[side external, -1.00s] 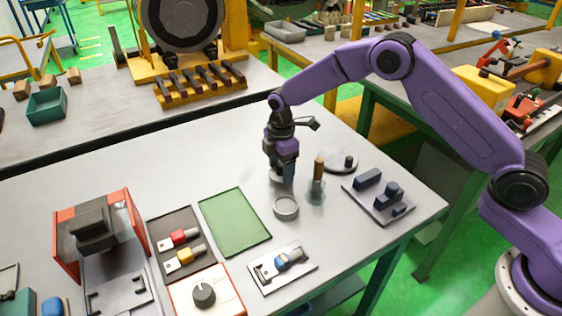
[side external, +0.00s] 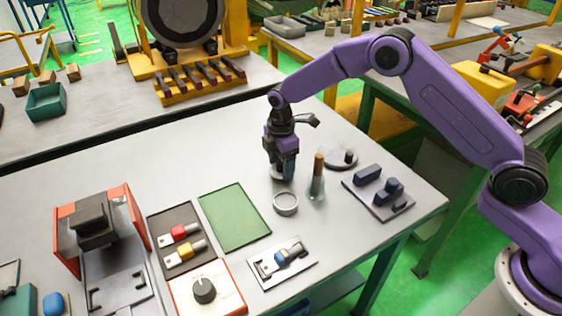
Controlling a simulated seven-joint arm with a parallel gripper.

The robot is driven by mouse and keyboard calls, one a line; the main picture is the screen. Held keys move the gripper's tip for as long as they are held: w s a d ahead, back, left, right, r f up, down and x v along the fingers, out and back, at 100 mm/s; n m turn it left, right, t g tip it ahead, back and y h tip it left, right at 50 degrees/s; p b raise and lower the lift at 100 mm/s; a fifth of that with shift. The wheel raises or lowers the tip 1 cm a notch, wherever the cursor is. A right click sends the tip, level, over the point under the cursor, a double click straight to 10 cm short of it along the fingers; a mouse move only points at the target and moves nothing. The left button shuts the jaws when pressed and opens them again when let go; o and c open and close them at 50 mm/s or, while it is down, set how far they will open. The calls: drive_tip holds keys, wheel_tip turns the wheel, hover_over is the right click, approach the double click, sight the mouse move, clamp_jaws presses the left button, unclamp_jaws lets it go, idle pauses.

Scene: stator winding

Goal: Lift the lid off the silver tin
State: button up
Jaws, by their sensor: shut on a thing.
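My gripper (side external: 282,173) points down at the middle right of the table. It is shut on a small pale thing (side external: 279,176), mostly hidden by the fingers. I cannot tell whether this is the tin's lid or the tin with its lid. A shallow silver-grey round piece with a raised rim (side external: 285,210) stands just in front of the gripper. It looks like an open tin or a ring; which one is unclear. A grey disc with a dark knob (side external: 340,158) lies behind and to the right, apart from the gripper.
A glass-like bottle with a brown top (side external: 318,182) stands close to the gripper's right. A grey plate with dark blocks (side external: 379,198) lies further right. A green mat (side external: 235,217) and a small fixture (side external: 282,263) lie in front. The table behind the gripper is clear.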

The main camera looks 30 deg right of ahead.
sight(281, 161)
drive_tip(key=shift+f, duration=0.6)
idle(0.7)
idle(0.4)
drive_tip(key=o, duration=1.1)
drive_tip(key=shift+r, duration=3.55)
